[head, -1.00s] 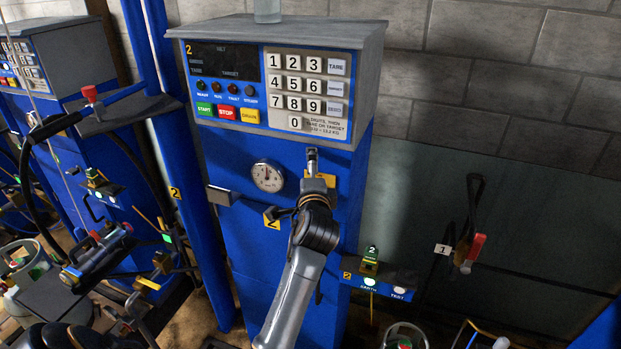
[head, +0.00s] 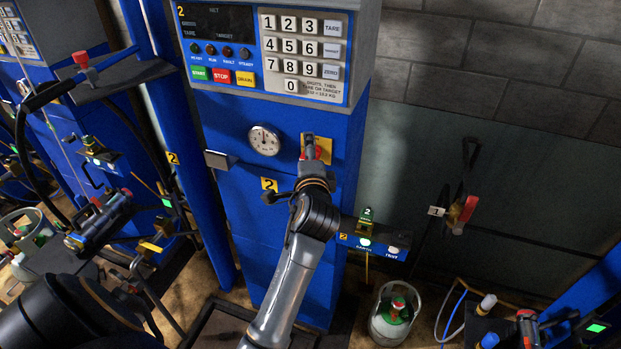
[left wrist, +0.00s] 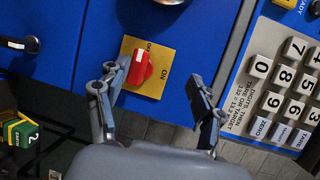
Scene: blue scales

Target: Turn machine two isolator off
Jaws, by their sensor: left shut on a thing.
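The isolator of machine two is a red knob on a yellow plate (head: 324,149) on the blue cabinet front, below the keypad. In the left wrist view the red knob (left wrist: 138,68) sits on the yellow plate (left wrist: 157,84), which reads ON. In the left wrist view my left gripper (left wrist: 160,90) has one finger beside the knob, and the other finger shows over the blue panel. My right gripper is not in view.
A round gauge (head: 264,140) and a grey ledge (head: 220,159) are left of the isolator. A small blue box (head: 377,243) with EARTH and TEST lamps juts out at lower right. A gas cylinder (head: 393,315) stands on the floor. A red-handled lever (head: 467,208) is on the wall.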

